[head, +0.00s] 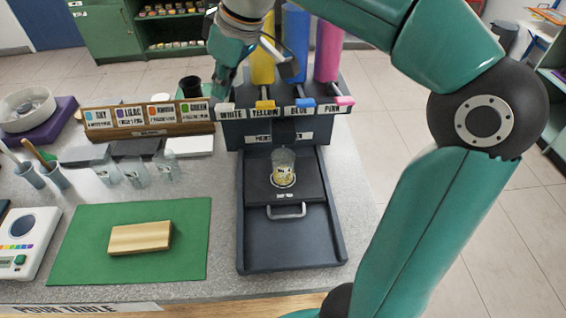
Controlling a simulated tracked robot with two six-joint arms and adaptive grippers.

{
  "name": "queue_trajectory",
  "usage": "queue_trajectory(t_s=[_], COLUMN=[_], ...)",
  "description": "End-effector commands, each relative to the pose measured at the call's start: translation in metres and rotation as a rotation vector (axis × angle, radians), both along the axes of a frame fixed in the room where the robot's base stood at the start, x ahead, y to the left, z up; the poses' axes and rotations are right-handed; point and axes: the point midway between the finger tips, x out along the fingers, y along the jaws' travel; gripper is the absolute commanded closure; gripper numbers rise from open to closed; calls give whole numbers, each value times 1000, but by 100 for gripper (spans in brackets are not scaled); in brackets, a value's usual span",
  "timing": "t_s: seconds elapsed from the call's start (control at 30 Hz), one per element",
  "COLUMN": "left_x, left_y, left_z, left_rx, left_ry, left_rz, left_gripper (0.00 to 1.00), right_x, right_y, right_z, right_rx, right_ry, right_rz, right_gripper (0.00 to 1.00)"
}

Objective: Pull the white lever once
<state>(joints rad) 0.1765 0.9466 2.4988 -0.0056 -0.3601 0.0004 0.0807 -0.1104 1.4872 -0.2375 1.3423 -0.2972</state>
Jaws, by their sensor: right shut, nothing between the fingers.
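The dark dispenser (260,132) stands on the counter with a row of levers above labels for white, yellow, blue and pink. The yellow lever (265,105), blue lever (305,103) and pink lever (344,100) show clearly. The white lever, above the WHITE label (229,113), is mostly hidden by my right gripper. My right gripper (221,92) is shut and empty, pointing down at the white lever's place. I cannot tell whether it touches the lever. My left gripper is not in view.
A clear cup (283,167) stands on the dispenser's platform, with a handled tray (290,250) in front. A wooden label rack (145,122) is close left of the gripper. A green mat (80,245) with a wooden block (139,238) lies front left.

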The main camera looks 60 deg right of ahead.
Motion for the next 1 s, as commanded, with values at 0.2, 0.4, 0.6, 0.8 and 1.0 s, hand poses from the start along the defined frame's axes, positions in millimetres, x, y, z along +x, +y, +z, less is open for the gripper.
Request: queue_trajectory(t_s=[0.2,0.4,0.6,0.8,1.0], left_x=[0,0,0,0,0], left_y=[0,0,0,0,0], left_z=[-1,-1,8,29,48], left_rx=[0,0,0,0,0], left_ry=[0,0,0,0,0], left_rz=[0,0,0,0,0], left_gripper=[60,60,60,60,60], right_x=[0,0,0,0,0], right_y=[0,0,0,0,0], right_z=[-1,-1,9,30,50], right_rx=[0,0,0,0,0], right_ry=[0,0,0,0,0], right_rz=[0,0,0,0,0], right_gripper=[100,100,100,100,100])
